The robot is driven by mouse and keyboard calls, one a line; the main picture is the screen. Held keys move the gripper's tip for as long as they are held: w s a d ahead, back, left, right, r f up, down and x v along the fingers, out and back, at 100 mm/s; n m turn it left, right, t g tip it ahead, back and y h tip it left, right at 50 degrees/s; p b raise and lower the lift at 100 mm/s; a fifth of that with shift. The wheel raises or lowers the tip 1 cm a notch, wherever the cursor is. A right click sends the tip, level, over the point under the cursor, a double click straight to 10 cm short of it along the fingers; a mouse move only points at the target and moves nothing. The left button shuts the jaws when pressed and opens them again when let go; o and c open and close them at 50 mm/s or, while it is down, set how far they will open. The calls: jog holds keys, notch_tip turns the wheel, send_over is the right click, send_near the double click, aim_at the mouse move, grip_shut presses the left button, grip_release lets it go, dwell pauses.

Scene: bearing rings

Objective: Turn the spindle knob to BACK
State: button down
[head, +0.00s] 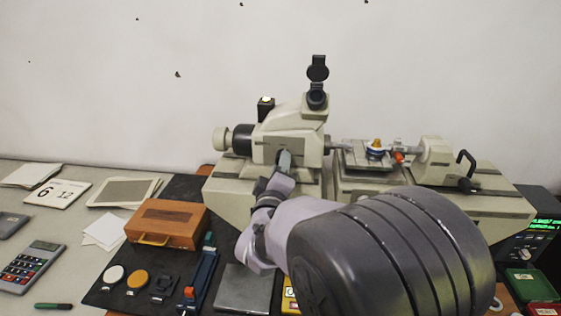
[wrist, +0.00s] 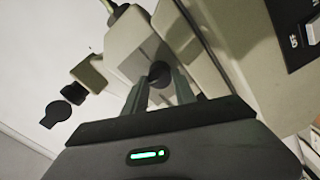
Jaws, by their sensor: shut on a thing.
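The spindle knob (wrist: 159,73) is a small dark round knob on the front of the cream machine head (head: 296,120). In the wrist view it sits between the two fingers of my gripper (wrist: 161,88), which is shut on it. No BACK mark is readable, and I cannot tell which way the knob points.
My arm covers the front middle of the head view. Left of it lie a wooden box (head: 166,224), a blue tool (head: 201,275) and a calculator (head: 32,266). A green-lit display (head: 527,238) stands at the right. The wrist view shows a dark switch panel (wrist: 296,30).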

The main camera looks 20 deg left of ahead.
jog(key=shift+n+p, duration=0.6)
jog(key=shift+n, duration=0.9)
jog(key=c, duration=1)
grip_release()
jog(key=v, duration=1.7)
jog(key=shift+s+d, duration=0.1)
jog(key=shift+s, duration=0.15)
